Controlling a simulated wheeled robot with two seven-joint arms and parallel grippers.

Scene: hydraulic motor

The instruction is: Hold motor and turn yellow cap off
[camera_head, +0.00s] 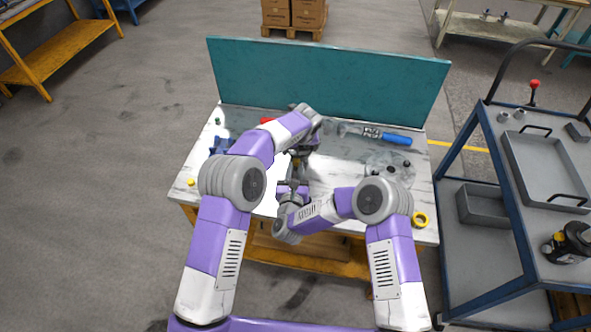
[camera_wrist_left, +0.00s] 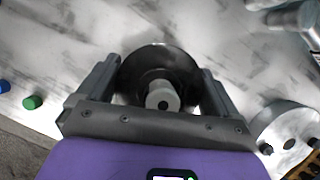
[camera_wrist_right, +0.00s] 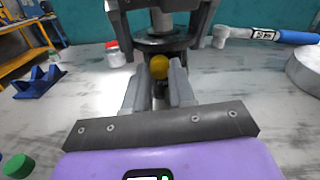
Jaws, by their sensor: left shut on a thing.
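The motor is a dark metal body with a round black flange (camera_wrist_left: 158,66), seen from above in the left wrist view. My left gripper (camera_wrist_left: 162,88) reaches down from above, its two fingers on either side of the flange, shut on the motor. In the right wrist view the motor (camera_wrist_right: 165,43) stands upright, its top out of frame. The yellow cap (camera_wrist_right: 161,67) is on the lower motor side facing my right gripper (camera_wrist_right: 161,75). The right fingers stand apart on either side of the cap; clear contact does not show.
The marble-patterned table (camera_head: 340,215) has a teal back panel (camera_head: 325,75). A blue-handled tool (camera_head: 397,139) and a yellow ring (camera_head: 421,219) lie on the right. A blue holder (camera_wrist_right: 38,82), a red-lidded jar (camera_wrist_right: 115,56) and a green cap (camera_wrist_right: 18,166) are on the left.

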